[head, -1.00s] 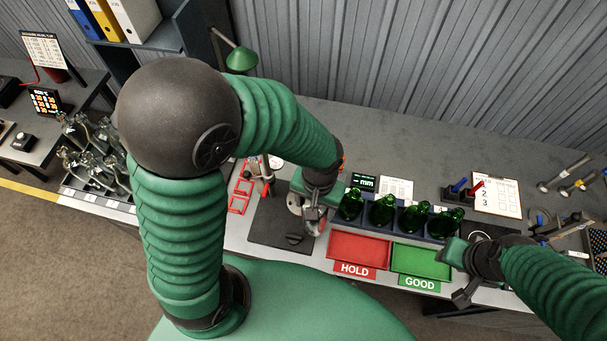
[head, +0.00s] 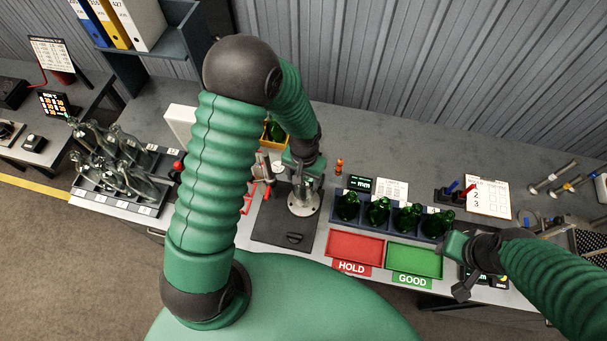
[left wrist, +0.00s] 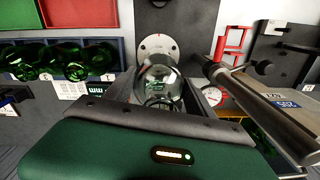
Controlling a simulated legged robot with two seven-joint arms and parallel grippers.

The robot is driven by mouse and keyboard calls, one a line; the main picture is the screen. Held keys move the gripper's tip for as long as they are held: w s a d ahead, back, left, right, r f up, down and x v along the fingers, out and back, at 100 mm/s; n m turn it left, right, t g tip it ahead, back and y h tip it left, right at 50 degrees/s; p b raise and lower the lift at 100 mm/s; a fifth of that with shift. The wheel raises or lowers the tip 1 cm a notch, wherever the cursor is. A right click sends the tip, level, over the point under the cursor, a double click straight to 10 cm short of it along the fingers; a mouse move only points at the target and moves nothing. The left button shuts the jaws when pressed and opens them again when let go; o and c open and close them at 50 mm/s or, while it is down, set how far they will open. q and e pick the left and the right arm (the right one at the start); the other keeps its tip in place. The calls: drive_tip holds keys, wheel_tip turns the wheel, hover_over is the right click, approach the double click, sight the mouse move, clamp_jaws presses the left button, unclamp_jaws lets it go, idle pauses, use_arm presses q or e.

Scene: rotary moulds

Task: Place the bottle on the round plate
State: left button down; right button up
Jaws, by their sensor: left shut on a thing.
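The bottle (left wrist: 158,84) is clear glass. In the left wrist view it stands out between the fingers of my left gripper (left wrist: 155,100), which is shut on it. The round plate (left wrist: 152,44) is a pale metal disc just beyond the bottle and partly hidden by it. In the head view my left gripper (head: 304,181) is directly over the round plate (head: 312,206), on a dark base. I cannot tell whether the bottle touches the plate. My right gripper (head: 460,268) is by the bench's front edge at the right; its finger gap is unclear.
A dark rack of green bottles (head: 378,213) stands right of the plate, behind the red HOLD tray (head: 356,246) and green GOOD tray (head: 414,261). A dial gauge (left wrist: 214,96) is close beside the held bottle.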

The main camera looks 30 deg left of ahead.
use_arm(q)
drive_tip(key=shift+f, duration=0.15)
drive_tip(key=shift+c, duration=1.6)
unclamp_jaws()
drive_tip(key=shift+d, duration=0.1)
wheel_tip(320, 180, up, 12)
drive_tip(key=b, duration=0.4)
drive_tip(key=shift+s+d+f, duration=0.1)
drive_tip(key=shift+r, duration=0.2)
